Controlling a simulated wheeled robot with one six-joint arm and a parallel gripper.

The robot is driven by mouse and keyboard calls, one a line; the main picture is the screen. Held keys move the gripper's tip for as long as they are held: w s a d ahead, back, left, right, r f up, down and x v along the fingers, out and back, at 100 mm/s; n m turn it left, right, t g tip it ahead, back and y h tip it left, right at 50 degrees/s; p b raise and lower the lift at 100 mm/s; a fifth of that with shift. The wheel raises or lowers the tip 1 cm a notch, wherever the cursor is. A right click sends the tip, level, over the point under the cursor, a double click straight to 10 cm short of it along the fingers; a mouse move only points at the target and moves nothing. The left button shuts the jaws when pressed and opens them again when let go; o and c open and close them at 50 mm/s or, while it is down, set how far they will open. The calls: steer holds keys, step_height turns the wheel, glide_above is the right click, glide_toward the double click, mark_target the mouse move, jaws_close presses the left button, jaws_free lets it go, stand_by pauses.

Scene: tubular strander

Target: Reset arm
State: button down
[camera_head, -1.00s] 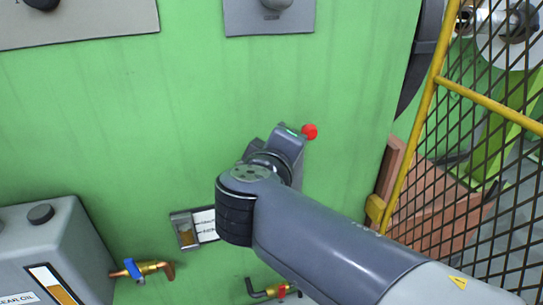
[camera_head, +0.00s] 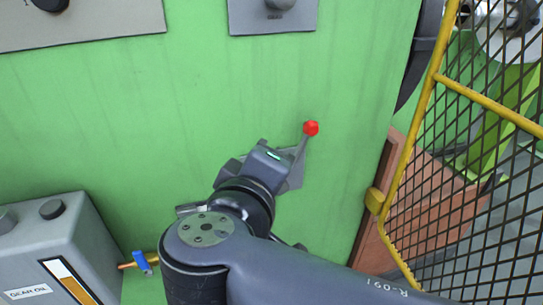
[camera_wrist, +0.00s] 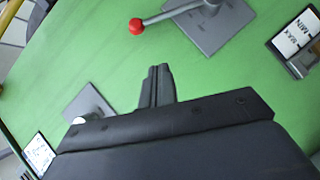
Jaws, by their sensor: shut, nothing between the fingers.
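My gripper (camera_wrist: 157,82) shows in the wrist view with its two fingers together and nothing between them. It points toward the green machine wall. In the head view my arm comes in from the lower right, and its wrist covers part of a lever's grey base plate; the fingertips are hidden there. The lever with a red knob (camera_head: 311,128) sticks out from the wall just right of my wrist. In the wrist view the red knob (camera_wrist: 136,26) is above the fingers, apart from them, with the lever's plate (camera_wrist: 218,24) to its right.
A yellow mesh fence (camera_head: 470,150) stands on the right. A grey gear oil tank (camera_head: 55,255) with a blue-handled valve (camera_head: 141,262) is at lower left. Grey panels with knobs (camera_head: 272,15) are on the wall above.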

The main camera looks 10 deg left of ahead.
stand_by(0.4)
steer(key=d+b+x, duration=0.1)
steer(key=b+x, duration=0.1)
steer(key=x, duration=0.8)
steer(key=shift+w, duration=0.35)
steer(key=shift+a, duration=0.1)
